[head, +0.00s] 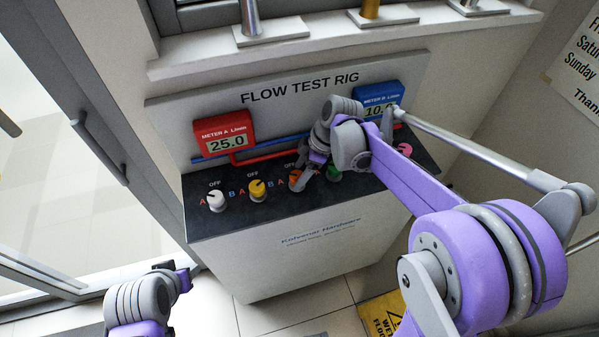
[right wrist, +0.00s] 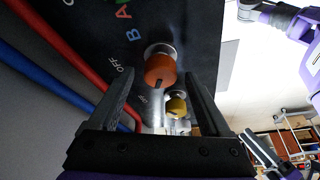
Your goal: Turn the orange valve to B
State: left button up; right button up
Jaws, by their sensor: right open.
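The orange valve (head: 295,179) is a round knob on the dark sloping top of the test rig, partly covered by my right gripper (head: 308,171) in the head view. In the right wrist view the orange valve (right wrist: 160,67) shows between the fingers of my right gripper (right wrist: 161,78), which are open and apart on either side of it. I cannot tell whether they touch it. A dark mark shows on the knob's face, but I cannot tell which label it points to. My left gripper (head: 184,278) is low at the left, away from the rig; its fingers are unclear.
A white valve (head: 215,200) and a yellow valve (head: 257,190) stand left of the orange one. A green valve (head: 334,174) and a pink valve (head: 404,149) are to the right. Red meter A (head: 224,133) reads 25.0. Blue meter B (head: 380,98) is partly hidden.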

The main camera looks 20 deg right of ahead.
jog(key=shift+a+f, duration=0.1)
jog(key=shift+f, duration=0.15)
grip_shut()
dwell(0.3)
